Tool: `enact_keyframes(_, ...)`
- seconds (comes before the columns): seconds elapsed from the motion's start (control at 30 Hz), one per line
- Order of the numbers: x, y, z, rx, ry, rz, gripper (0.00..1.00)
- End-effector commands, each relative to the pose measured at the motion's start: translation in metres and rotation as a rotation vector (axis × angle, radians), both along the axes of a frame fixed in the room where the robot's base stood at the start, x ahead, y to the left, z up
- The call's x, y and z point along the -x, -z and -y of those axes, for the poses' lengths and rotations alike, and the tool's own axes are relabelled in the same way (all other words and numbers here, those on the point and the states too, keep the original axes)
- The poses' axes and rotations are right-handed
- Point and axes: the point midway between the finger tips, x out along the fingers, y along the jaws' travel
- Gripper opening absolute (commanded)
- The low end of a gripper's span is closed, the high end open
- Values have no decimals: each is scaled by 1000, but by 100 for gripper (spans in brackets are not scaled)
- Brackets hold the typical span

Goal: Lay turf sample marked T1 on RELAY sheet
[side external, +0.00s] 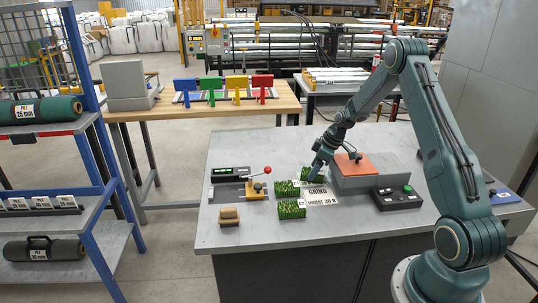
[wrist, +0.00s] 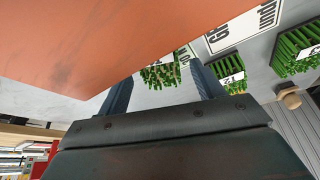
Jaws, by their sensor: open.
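Several green turf samples lie on the grey table: one at the back (side external: 313,174) by my gripper, one at the middle left (side external: 288,188) and one in front (side external: 291,209). Their small white tags are too small to read surely in the side view. A white sheet (side external: 320,197) reads "GRIND under 30 N"; I see no sheet clearly reading RELAY. My gripper (side external: 315,173) is low over the back sample. In the wrist view its open fingers (wrist: 163,74) stand either side of a turf sample (wrist: 158,76), with nothing visibly held. Two other samples (wrist: 233,75) (wrist: 297,50) lie to the right.
An orange plate (side external: 354,166) on a grey block stands close right of my gripper and fills the wrist view's upper left.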

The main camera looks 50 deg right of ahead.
Motion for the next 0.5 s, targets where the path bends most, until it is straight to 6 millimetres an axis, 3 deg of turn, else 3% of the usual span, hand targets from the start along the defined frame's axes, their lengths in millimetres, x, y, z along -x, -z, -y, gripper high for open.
enact_keyframes(0.5,28,-74,12,1,1,2,67)
